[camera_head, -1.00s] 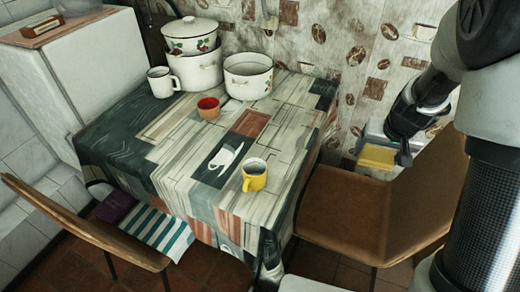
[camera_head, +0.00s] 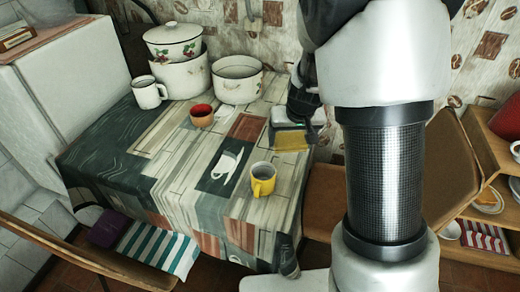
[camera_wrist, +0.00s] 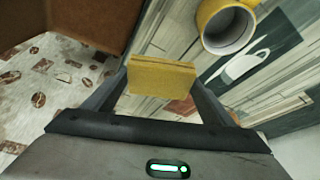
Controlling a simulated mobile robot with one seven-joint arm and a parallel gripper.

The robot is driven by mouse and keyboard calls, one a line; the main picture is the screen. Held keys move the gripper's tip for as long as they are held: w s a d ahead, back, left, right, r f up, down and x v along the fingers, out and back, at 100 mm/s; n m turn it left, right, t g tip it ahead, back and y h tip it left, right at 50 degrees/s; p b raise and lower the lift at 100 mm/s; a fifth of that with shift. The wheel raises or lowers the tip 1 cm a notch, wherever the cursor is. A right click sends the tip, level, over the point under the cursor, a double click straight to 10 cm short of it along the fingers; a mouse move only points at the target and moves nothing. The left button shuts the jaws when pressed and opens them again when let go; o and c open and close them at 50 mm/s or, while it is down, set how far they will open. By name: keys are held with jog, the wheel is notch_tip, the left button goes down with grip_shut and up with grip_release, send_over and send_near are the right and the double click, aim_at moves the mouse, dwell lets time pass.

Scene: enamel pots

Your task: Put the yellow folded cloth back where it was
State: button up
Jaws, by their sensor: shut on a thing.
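The yellow folded cloth (camera_head: 293,141) is in my gripper (camera_head: 296,122), at the right edge of the table (camera_head: 170,185) in the head view. In the wrist view the cloth (camera_wrist: 162,77) sits between the two fingers of my gripper (camera_wrist: 160,84), which are shut on it. It appears held above the surface, though its exact height is hard to tell. The yellow mug (camera_head: 262,180) stands on the table nearer the camera and shows at the top of the wrist view (camera_wrist: 226,24).
A red bowl (camera_head: 202,115), a white mug (camera_head: 148,92) and white enamel pots (camera_head: 237,82) stand on the table's far part. A brown chair (camera_head: 325,190) is at right, beside a wooden shelf (camera_head: 480,165) with dishes. Striped cloth (camera_head: 160,248) lies on the left chair. The table's middle is clear.

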aim_at(284, 134)
jog(key=w+p, duration=0.1)
jog(key=w+a+r+p, duration=0.1)
jog(key=p, duration=0.1)
jog(key=shift+w+a+r, duration=0.15)
jog(key=shift+w+r, duration=0.05)
jog(key=w+p, duration=0.6)
notch_tip(284, 134, down, 11)
jog(key=shift+r+b, duration=0.2)
jog(key=shift+b, duration=0.85)
jog(key=shift+f, duration=0.2)
jog(key=o, duration=0.9)
jog(key=shift+r, duration=0.1)
